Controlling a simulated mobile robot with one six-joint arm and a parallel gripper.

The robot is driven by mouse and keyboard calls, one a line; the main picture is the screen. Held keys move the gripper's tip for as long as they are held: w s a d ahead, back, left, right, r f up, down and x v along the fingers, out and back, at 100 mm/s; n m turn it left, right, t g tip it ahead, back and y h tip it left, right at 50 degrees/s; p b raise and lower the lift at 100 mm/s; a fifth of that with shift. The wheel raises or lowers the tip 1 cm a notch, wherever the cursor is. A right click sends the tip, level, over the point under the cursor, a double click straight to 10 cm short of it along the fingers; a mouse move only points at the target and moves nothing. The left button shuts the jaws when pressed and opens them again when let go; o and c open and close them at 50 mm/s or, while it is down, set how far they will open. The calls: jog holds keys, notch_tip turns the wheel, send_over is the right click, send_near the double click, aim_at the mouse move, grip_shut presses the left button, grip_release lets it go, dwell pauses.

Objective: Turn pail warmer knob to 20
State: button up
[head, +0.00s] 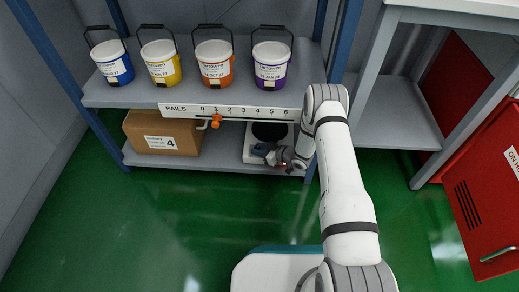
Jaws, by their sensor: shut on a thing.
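The pail warmer (249,150) is a pale box with a round black plate (269,130) on top, standing on the lower shelf at its right end. My gripper (266,152) is low at the front of the warmer, shut on the knob there. The gripper and wrist hide the knob and its scale, so the setting cannot be read. My arm reaches in from the right.
Blue, yellow, orange and purple-banded pails (271,66) stand on the upper shelf (140,94). Below its PAILS rail (255,112) hangs an orange slider (216,121). A cardboard box (162,134) sits left of the warmer. The green floor (150,220) is clear.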

dwell(0.3)
jog(key=o, duration=1)
jog(key=shift+p+v, duration=1.75)
jog(key=shift+v, duration=2.15)
jog(key=shift+c, duration=0.2)
